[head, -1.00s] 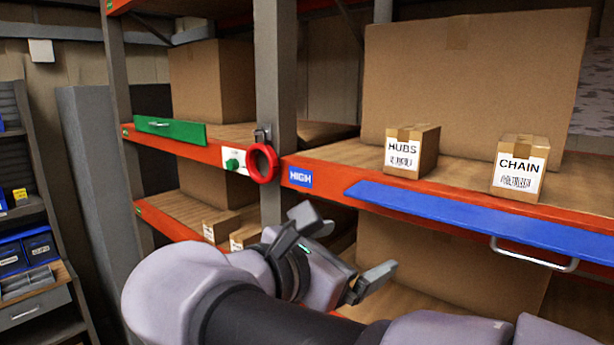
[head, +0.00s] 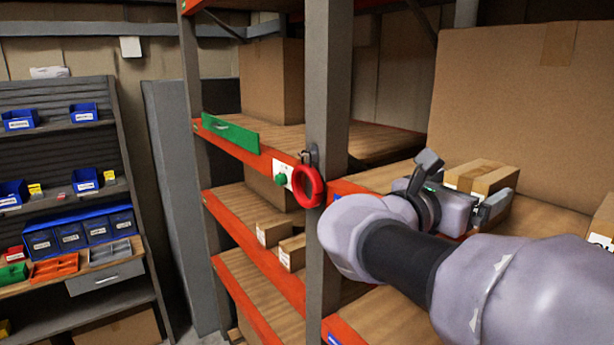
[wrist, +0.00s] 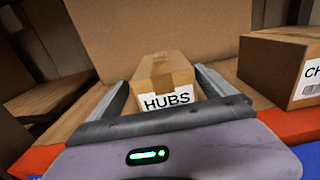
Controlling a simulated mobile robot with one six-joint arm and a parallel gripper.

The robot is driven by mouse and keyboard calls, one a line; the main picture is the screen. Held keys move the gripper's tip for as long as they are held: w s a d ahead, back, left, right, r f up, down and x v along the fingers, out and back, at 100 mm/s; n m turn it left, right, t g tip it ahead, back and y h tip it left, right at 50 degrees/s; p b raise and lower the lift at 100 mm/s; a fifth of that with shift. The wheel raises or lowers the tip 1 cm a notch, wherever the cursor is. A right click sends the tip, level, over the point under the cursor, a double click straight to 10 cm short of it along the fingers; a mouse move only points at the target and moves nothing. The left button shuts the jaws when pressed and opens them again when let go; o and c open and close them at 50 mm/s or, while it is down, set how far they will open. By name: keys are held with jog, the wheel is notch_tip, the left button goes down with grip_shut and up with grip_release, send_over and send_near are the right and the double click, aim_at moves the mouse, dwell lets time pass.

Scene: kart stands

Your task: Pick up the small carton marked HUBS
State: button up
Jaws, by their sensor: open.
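The small carton marked HUBS (wrist: 164,80) stands upright on the wooden shelf, its white label facing me in the wrist view. My gripper (wrist: 165,78) is open, with one finger on each side of the HUBS carton. In the head view my gripper (head: 468,180) reaches over the shelf's front edge at the carton. I cannot tell whether either finger touches the carton.
The CHAIN carton (wrist: 282,68) stands to the right on the same shelf. A big carton (head: 492,90) stands behind. A grey post (head: 329,120) with a red ring (head: 308,186) is left of my arm. Blue bins (head: 70,232) fill a rack further left.

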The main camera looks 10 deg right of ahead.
jog(key=x, duration=0.1)
jog(key=p+x, duration=0.1)
jog(key=x, duration=0.3)
jog(key=shift+s+d+f, duration=0.1)
jog(key=shift+s+d, duration=0.1)
jog(key=shift+d, duration=0.1)
jog(key=shift+s+a, duration=0.1)
jog(key=shift+a, duration=0.25)
jog(key=shift+c, duration=0.6)
jog(key=shift+s+a, duration=0.15)
jog(key=shift+a, duration=0.05)
jog(key=c, duration=0.4)
jog(key=shift+d, duration=0.2)
jog(key=c, duration=1.5)
